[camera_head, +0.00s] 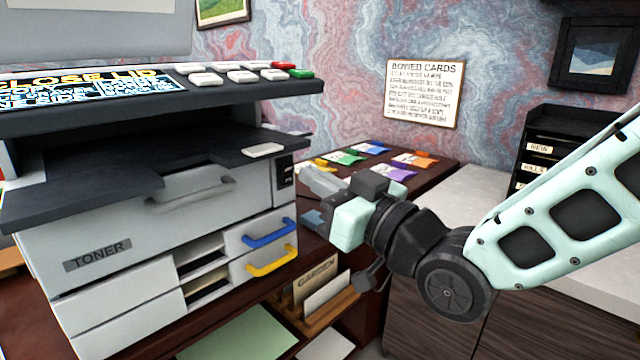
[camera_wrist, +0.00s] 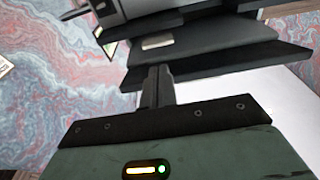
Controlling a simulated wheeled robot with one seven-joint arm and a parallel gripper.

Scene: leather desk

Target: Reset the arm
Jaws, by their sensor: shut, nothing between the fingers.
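My gripper (camera_head: 322,183) is in the middle of the head view, at the end of my pale green arm reaching in from the right. Its fingers point left toward the copier's right side. In the wrist view my gripper's fingers (camera_wrist: 157,78) are together, with nothing between them. The grey copier (camera_head: 130,260) fills the left of the head view, with a dark output shelf, a blue handle (camera_head: 269,233) and a yellow handle (camera_head: 272,260). I cannot tell the exact gap between the fingertips and the copier. In the wrist view the copier's dark shelves (camera_wrist: 205,45) show beyond the fingers.
Coloured cards (camera_head: 375,147) lie on the dark desk behind my gripper. An upright file holder (camera_head: 318,300) stands below it. A black drawer unit (camera_head: 545,150) stands on the pale counter (camera_head: 475,190) at the right. A sign (camera_head: 424,92) hangs on the marbled wall.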

